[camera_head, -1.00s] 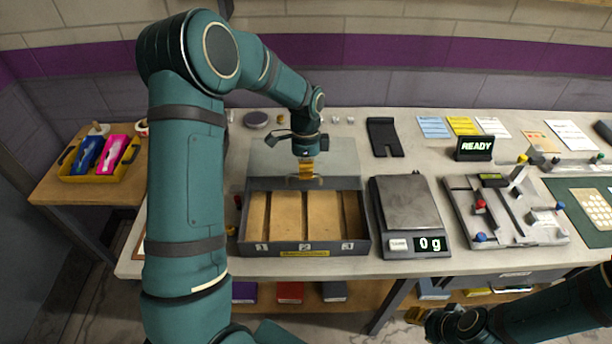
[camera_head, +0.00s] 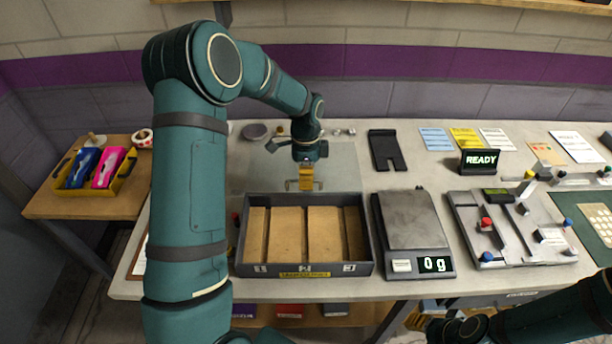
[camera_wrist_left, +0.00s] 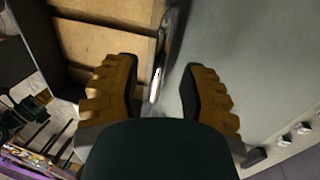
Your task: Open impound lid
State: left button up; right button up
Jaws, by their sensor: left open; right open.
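The impound box (camera_head: 305,270) is a dark grey tray with tan-floored compartments numbered 1 to 3. Its compartments are uncovered. The grey see-through lid (camera_head: 250,172) extends behind the box's back edge; its exact tilt is hard to tell. A small pale handle (camera_head: 291,185) shows at the lid's near edge. My left gripper (camera_head: 306,182) is above it, pointing down with yellow fingers. In the left wrist view, the fingers are apart and the handle (camera_wrist_left: 156,85) shows between them, closer to the left finger. My right gripper (camera_head: 438,318) is low at the bottom right, partly cut off.
A scale (camera_head: 411,220) reading 0 g stands right of the box, with a slotted fixture (camera_head: 510,225) beyond. A black bracket (camera_head: 386,150) and READY sign (camera_head: 480,161) stand behind. A yellow tray (camera_head: 95,170) is on the left side table.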

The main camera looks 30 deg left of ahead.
pick_arm(q)
jog(key=shift+r, duration=0.2)
jog(key=v, duration=1.1)
jog(key=shift+r, duration=0.4)
